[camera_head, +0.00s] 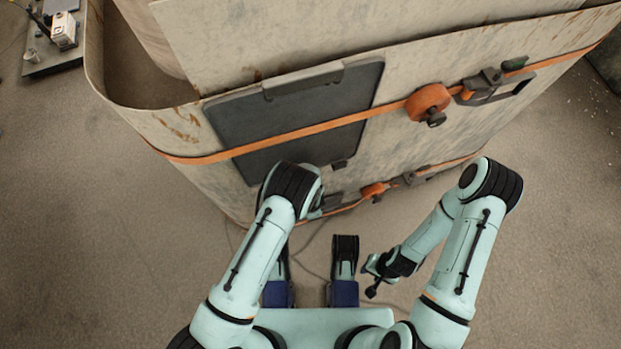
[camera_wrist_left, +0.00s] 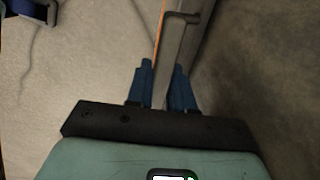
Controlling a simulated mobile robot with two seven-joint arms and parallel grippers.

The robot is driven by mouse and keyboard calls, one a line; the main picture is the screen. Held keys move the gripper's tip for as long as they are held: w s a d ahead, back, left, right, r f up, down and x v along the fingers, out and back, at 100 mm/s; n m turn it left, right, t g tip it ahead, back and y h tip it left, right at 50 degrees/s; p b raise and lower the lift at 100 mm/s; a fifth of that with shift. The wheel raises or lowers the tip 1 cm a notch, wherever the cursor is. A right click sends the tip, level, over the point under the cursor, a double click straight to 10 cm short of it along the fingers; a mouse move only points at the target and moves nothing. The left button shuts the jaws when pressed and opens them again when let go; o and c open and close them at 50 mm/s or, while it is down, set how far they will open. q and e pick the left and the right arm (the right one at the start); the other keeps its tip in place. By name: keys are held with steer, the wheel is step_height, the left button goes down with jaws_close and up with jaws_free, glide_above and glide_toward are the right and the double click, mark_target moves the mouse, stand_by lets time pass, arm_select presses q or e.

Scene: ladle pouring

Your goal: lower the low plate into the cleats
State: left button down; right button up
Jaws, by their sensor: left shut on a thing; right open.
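A dark grey plate (camera_head: 345,93) lies against the side of the large worn beige vessel, with an orange strap crossing its middle. My left forearm covers the area below it, so I cannot make out a separate low plate or the cleats in the head view. In the left wrist view, the blue fingers of my left gripper (camera_wrist_left: 163,90) are shut on a narrow grey bar-like part (camera_wrist_left: 173,50) beside the vessel wall. I cannot tell whether this part belongs to the low plate. My right gripper (camera_head: 371,277) is open and empty, low in front of my base, apart from the vessel.
The upper orange strap (camera_head: 285,137) has an orange reel (camera_head: 428,101) and a dark buckle (camera_head: 495,86). A lower strap has a smaller orange reel (camera_head: 374,190). A grey stand (camera_head: 52,65) with small items is at the far left. The floor at left is clear.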

arm_select(q)
steer(key=shift+w+a+f+b, duration=0.3)
steer(key=shift+w, duration=0.25)
arm_select(e)
steer(key=shift+w+f, duration=0.1)
steer(key=shift+f, duration=0.1)
arm_select(q)
steer(key=c, duration=0.9)
jaws_free()
steer(key=shift+s+d+r+p, duration=0.15)
steer(key=shift+r+p, duration=1)
steer(key=shift+r, duration=2.25)
steer(key=shift+s+d+r+p, duration=0.1)
steer(key=shift+r+p, duration=1.05)
steer(key=shift+r, duration=2.2)
arm_select(e)
steer(key=w+a+r+t, duration=0.1)
steer(key=w+r+t, duration=0.1)
steer(key=w+r, duration=0.3)
steer(key=shift+w+r+t, duration=0.3)
steer(key=shift+w+t, duration=0.1)
steer(key=shift+w, duration=0.9)
